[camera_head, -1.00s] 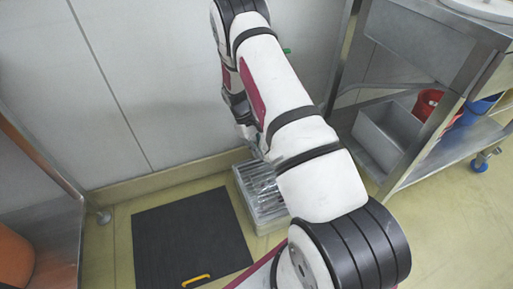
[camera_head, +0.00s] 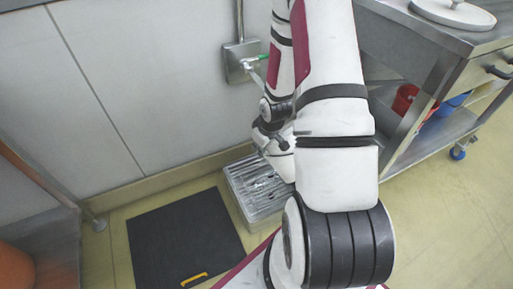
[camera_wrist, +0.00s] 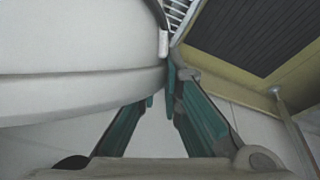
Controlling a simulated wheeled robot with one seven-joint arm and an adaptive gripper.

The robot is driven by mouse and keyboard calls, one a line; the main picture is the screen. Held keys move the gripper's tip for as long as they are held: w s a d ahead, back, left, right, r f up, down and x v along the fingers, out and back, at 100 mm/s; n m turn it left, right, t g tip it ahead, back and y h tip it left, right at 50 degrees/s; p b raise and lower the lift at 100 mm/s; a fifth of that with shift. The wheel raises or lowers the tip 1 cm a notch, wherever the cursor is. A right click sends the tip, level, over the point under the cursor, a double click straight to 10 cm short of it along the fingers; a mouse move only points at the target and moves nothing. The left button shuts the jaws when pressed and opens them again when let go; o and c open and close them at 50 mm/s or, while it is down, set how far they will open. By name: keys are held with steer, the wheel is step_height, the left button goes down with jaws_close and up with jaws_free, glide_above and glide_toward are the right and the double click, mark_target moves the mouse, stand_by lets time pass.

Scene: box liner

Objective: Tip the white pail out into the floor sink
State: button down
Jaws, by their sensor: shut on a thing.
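The white pail (camera_wrist: 75,65) fills the upper left of the wrist view, very close to the lens. In the head view I cannot make it out behind my arm. My gripper (camera_wrist: 161,98) has its teal fingers at the pail's near edge and is shut on the pail; the exact contact is partly hidden. The floor sink (camera_head: 238,194), a pale square basin with a slatted grate, is on the floor by the wall, its right side hidden by my arm. A bit of its slats shows at the top of the wrist view.
A black mat (camera_head: 180,240) with a yellow handle (camera_head: 194,279) lies left of the sink. A steel cart (camera_head: 440,60) stands at right, with red (camera_head: 405,100) and blue (camera_head: 450,105) containers on its lower shelf. A wall box (camera_head: 242,62) is above the sink.

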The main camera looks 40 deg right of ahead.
mark_target(267, 150)
steer(key=s+r+t, duration=0.1)
steer(key=t, duration=0.1)
steer(key=s+r+t+b, duration=0.1)
steer(key=r, duration=0.1)
steer(key=shift+s+d+t, duration=0.15)
steer(key=shift+s+t, duration=0.15)
steer(key=shift+t, duration=0.1)
steer(key=shift+s+r+t+b, duration=0.2)
steer(key=shift+s+t+b, duration=0.05)
steer(key=shift+t+b, duration=0.7)
steer(key=shift+s+r+t+y+p, duration=0.2)
steer(key=shift+r+t, duration=0.15)
steer(key=shift+t, duration=0.3)
steer(key=shift+s+r+t+y+p, duration=0.15)
steer(key=shift+r+t, duration=0.15)
steer(key=shift+t, duration=0.3)
steer(key=shift+s+r+t+b, duration=0.1)
steer(key=shift+t+b, duration=0.7)
steer(key=shift+r+t+b, duration=0.35)
steer(key=shift+r+t, duration=0.05)
steer(key=shift+t, duration=0.1)
